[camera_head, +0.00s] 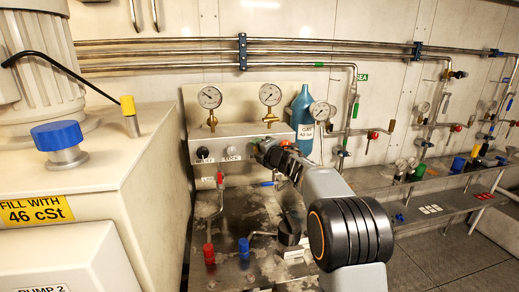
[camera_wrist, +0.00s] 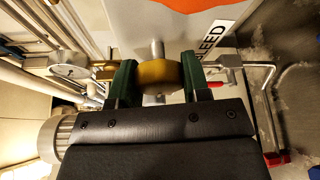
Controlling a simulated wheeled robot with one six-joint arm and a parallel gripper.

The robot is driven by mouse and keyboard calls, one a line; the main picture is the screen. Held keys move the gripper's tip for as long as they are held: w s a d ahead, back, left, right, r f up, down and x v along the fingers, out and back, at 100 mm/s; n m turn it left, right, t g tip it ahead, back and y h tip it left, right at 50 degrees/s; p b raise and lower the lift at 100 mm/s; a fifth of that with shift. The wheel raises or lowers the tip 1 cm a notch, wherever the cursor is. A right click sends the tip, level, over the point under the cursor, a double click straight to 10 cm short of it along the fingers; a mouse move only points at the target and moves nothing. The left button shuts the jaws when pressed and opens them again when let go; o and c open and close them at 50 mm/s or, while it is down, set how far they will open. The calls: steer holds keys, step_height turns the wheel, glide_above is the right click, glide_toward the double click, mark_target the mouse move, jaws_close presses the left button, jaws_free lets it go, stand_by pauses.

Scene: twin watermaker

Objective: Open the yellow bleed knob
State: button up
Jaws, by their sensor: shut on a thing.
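The yellow bleed knob (camera_wrist: 158,73) shows in the wrist view as a round yellow-brown knob on a metal stem. It sits beside a label whose visible letters read "LEED" (camera_wrist: 213,45). My gripper (camera_wrist: 157,82) has its two green fingers on either side of the knob and is shut on it. In the head view my gripper (camera_head: 268,152) is at the front of the gauge panel, and the knob is hidden there behind the gripper and arm. How far the knob is turned cannot be told.
Two gauges (camera_head: 210,97) (camera_head: 270,94) stand above the panel, and a blue bottle (camera_head: 302,120) stands at its right. A red-handled valve (camera_head: 220,178) hangs below left. Red (camera_head: 209,253) and blue (camera_head: 243,247) caps stand on the metal bench. Pipes run along the wall.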

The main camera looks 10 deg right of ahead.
steer(key=o, duration=0.9)
steer(key=shift+o, duration=0.2)
steer(key=b+v, duration=0.2)
steer(key=v, duration=1.1)
steer(key=shift+s+d, duration=0.15)
steer(key=shift+s, duration=0.2)
